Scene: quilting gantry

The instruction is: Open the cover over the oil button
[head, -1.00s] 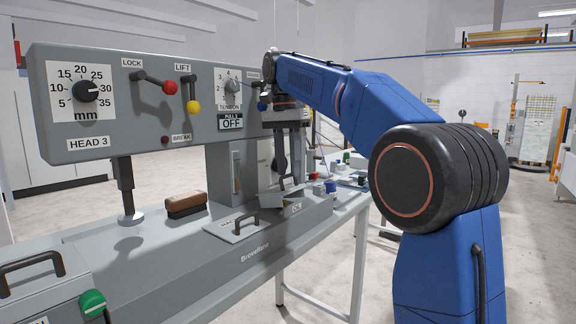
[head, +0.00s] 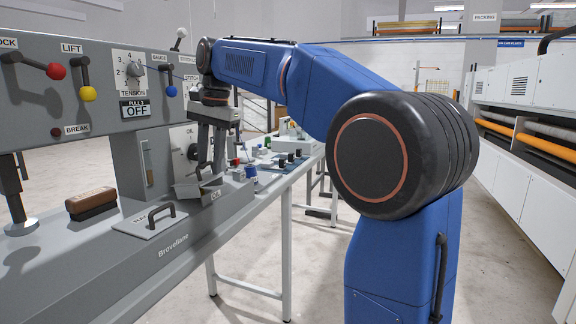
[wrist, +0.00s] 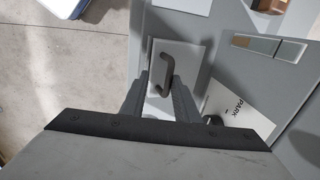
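A small grey box (head: 187,191) with raised, tilted plates stands on the machine's front ledge, right of the handled plate. It bears a small label that I cannot read clearly. I take it to be the oil button's housing; the button itself does not show. My gripper (head: 208,172) points down just above this box, its two fingers apart. I cannot tell whether they touch a raised plate. In the wrist view my gripper (wrist: 160,85) also has its fingers apart, with nothing visibly clamped. A pale plate with a black handle (wrist: 166,68) shows beyond the fingers.
The handled plate (head: 143,224) and a brown brush (head: 91,204) lie left of the box.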

